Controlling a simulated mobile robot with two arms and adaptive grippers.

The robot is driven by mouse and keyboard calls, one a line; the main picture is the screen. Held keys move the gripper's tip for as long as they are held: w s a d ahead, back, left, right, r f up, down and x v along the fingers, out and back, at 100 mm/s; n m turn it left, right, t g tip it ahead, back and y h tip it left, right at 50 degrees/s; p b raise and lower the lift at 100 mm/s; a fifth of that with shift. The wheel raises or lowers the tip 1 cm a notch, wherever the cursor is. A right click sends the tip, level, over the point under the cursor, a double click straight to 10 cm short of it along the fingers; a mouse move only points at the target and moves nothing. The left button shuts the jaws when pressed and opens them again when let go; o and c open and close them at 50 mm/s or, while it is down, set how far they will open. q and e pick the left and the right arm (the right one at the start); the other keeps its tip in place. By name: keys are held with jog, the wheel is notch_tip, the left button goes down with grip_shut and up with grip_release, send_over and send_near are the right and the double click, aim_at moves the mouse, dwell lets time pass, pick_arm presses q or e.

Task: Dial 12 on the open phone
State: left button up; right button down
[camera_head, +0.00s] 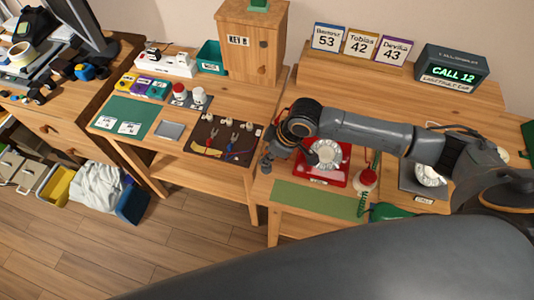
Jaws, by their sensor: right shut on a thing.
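The screen (454,71) at the back right reads "CALL 12". A red phone (336,178) with a pale round dial (328,151) stands on the right table, a small label at its front. A grey phone (408,178) with a white dial (430,176) stands further right, partly behind my right arm. My right gripper (313,157) comes down from the upper left of the red phone. It is shut at the left part of the red phone's dial; its fingertips and exact contact are hard to make out. My left gripper is not in view.
A red and white round piece (366,178), a green coiled cord (362,204) and a green handset (390,212) lie right of the red phone. Name cards (359,45) stand behind. A wooden cabinet (250,45) is at back left.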

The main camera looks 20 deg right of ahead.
jog(key=shift+f+b, duration=0.65)
jog(key=shift+f, duration=0.65)
jog(key=c, duration=1.3)
grip_release()
jog(key=shift+o, duration=0.2)
jog(key=shift+d+r, duration=0.1)
jog(key=shift+r, duration=0.15)
jog(key=v, duration=1.1)
jog(key=shift+s+r, duration=0.2)
jog(key=shift+r, duration=0.05)
jog(key=shift+d, duration=0.1)
